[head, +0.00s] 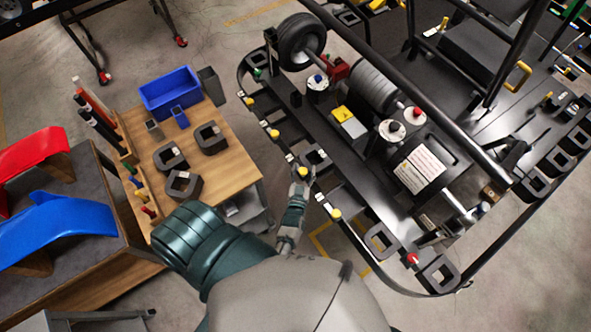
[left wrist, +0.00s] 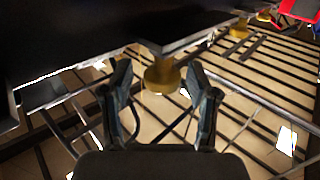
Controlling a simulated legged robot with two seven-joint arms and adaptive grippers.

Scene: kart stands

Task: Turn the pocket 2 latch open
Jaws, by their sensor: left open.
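Several yellow knobs line the near edge of the black kart frame; I cannot read which one is the pocket 2 latch. My left gripper (head: 302,182) is at one yellow knob (head: 303,171) in the middle of that row. In the left wrist view, my left gripper (left wrist: 159,84) is open, with its two dark fingers on either side of the yellow knob (left wrist: 162,76). The knob hangs below a dark plate edge, just beyond or between the fingertips; contact is not clear. My right gripper is not in view.
Other yellow knobs (head: 274,133) and (head: 336,214) flank it along the rail, with a red knob (head: 413,259) farther right. A wooden table (head: 232,166) with black blocks and a blue bin (head: 170,92) stands left. Bare floor lies between table and kart.

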